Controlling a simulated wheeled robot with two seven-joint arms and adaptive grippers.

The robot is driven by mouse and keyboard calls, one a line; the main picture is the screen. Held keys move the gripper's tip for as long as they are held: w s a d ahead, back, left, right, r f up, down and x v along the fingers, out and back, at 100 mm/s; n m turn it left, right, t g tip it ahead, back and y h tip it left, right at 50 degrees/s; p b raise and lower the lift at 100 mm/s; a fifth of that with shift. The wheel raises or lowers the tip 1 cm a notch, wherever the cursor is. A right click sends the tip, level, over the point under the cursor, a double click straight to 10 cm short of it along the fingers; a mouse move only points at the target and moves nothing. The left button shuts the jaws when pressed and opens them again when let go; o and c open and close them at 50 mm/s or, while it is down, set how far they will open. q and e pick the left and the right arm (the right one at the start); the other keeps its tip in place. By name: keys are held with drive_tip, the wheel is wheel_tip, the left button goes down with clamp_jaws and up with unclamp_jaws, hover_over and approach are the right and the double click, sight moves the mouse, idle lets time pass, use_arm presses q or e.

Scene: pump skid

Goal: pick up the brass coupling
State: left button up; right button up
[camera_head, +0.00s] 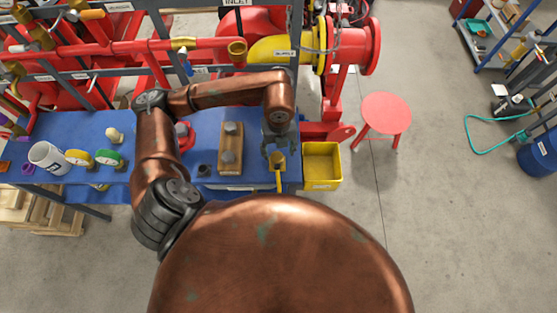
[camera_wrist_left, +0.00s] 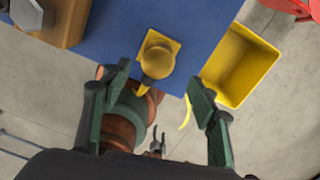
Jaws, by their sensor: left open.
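The brass coupling (camera_head: 277,160) is a short, round, brass-coloured piece near the right end of the blue bench. In the left wrist view the coupling (camera_wrist_left: 157,58) stands on a small yellow square, with a narrower part towards me. My left gripper (camera_head: 279,143) is above and close to it in the head view. In the wrist view the left gripper (camera_wrist_left: 160,98) has its green-padded fingers wide apart, with nothing between them. The coupling shows just beyond the fingertips, apart from them. A small dark pronged shape low in the wrist view may be my right gripper.
A yellow bin (camera_head: 322,166) stands just right of the bench (camera_head: 100,128). A wooden block (camera_head: 231,147) with metal pieces lies left of the coupling. Red pipes rise behind.

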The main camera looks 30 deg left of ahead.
sight(277, 156)
use_arm(q)
drive_tip(key=f, duration=0.3)
drive_tip(key=a+f, duration=0.1)
drive_tip(key=f, duration=0.1)
drive_tip(key=shift+f, duration=0.15)
drive_tip(key=shift+d, duration=0.1)
drive_tip(key=c, duration=1.4)
drive_tip(key=shift+w+r, duration=0.1)
drive_tip(key=shift+r, duration=0.45)
wheel_tip(277, 156, up, 2)
drive_tip(key=shift+r, duration=0.25)
drive_tip(key=s+a+r, duration=0.1)
drive_tip(key=s+r, duration=0.2)
drive_tip(key=s, duration=0.1)
drive_tip(key=s+a+r, duration=0.2)
drive_tip(key=s+r, duration=0.1)
drive_tip(key=s, duration=0.2)
drive_tip(key=s+a+r, duration=0.1)
drive_tip(key=s+r, duration=0.2)
drive_tip(key=s, duration=0.1)
drive_tip(key=shift+s+a+r, duration=0.2)
